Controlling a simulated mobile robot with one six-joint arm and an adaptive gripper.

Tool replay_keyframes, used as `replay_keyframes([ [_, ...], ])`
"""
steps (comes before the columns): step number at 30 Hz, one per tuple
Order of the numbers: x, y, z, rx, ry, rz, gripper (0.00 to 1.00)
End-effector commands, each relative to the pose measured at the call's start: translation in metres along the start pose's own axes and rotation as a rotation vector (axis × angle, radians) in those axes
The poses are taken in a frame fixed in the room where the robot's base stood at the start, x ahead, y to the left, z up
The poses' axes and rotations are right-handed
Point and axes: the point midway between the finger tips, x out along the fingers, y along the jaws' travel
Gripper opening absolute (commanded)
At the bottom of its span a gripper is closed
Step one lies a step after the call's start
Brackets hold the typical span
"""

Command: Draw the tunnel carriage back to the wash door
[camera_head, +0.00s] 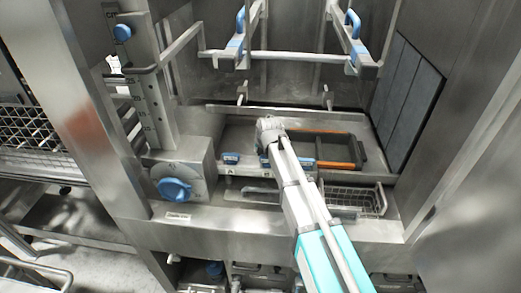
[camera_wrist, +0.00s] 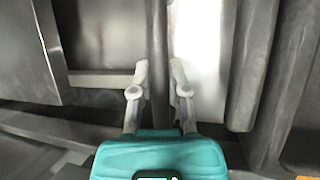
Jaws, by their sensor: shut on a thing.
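My gripper (camera_head: 270,130) is inside the steel wash bay, low over the left end of a dark tray with orange edges (camera_head: 338,133). In the wrist view my gripper (camera_wrist: 159,88) has its two pale fingers on either side of a dark grey bar (camera_wrist: 158,35) and is shut on it. The bar runs upright in that picture. My arm and wrist hide the grip in the head view. I cannot tell for certain which part is the tunnel carriage; the bar may belong to it.
A frame with blue handles (camera_head: 241,18) and a pale crossbar (camera_head: 280,56) is above. A blue knob (camera_head: 174,189) is on the housing at left. A wire basket (camera_head: 355,200) lies in front of the tray. Steel posts stand on both sides of the opening.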

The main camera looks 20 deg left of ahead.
Motion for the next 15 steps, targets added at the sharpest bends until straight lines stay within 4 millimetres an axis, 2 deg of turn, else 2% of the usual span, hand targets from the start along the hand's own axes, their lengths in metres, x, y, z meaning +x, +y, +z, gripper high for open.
replay_keyframes([
  [15,0.006,0.027,-0.002,0.000,0.001,0.005,0.00],
])
